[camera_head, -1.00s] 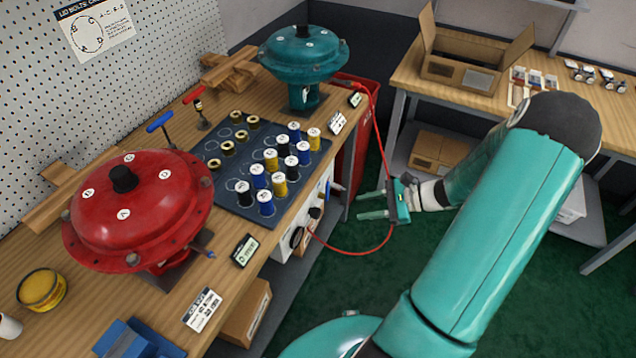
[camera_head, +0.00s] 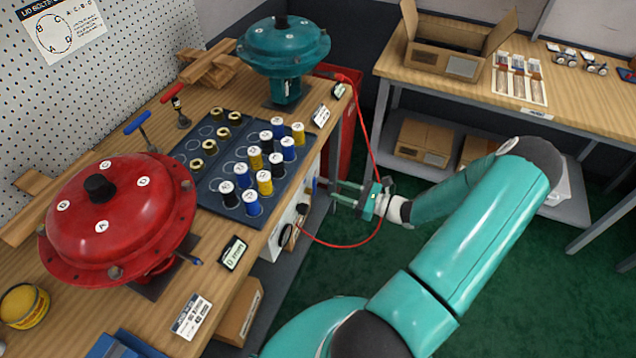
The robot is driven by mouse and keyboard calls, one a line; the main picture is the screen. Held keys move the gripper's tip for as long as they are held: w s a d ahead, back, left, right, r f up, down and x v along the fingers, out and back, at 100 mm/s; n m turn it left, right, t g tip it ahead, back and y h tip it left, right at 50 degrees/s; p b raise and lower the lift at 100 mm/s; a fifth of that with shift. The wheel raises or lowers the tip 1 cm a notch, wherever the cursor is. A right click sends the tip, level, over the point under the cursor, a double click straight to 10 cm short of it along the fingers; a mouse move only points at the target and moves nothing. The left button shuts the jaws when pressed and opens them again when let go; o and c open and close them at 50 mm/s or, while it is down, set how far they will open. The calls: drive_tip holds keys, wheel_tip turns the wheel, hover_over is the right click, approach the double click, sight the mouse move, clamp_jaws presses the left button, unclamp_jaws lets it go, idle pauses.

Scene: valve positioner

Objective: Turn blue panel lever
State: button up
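A small blue lever (camera_head: 314,186) stands roughly upright on the white panel (camera_head: 280,240) on the bench's right side. Its lower part is hard to make out. My gripper (camera_head: 338,192) is just to the right of it, with its two fingers apart, pointing left toward the panel. Nothing shows between the fingers. A small gap seems to lie between the fingertips and the lever, but depth is hard to judge. A separate blue T-handle (camera_head: 138,122) stands on the bench top by the pegboard.
A red cable (camera_head: 366,120) loops around my gripper to the panel. A red cabinet (camera_head: 350,140) stands behind. Red (camera_head: 120,215) and teal (camera_head: 285,45) domed housings stand on the bench. Green floor is clear below.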

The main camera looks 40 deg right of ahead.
sight(315, 183)
drive_tip(key=x, duration=0.7)
drive_tip(key=shift+w+a, duration=0.15)
drive_tip(key=shift+w, duration=0.05)
clamp_jaws()
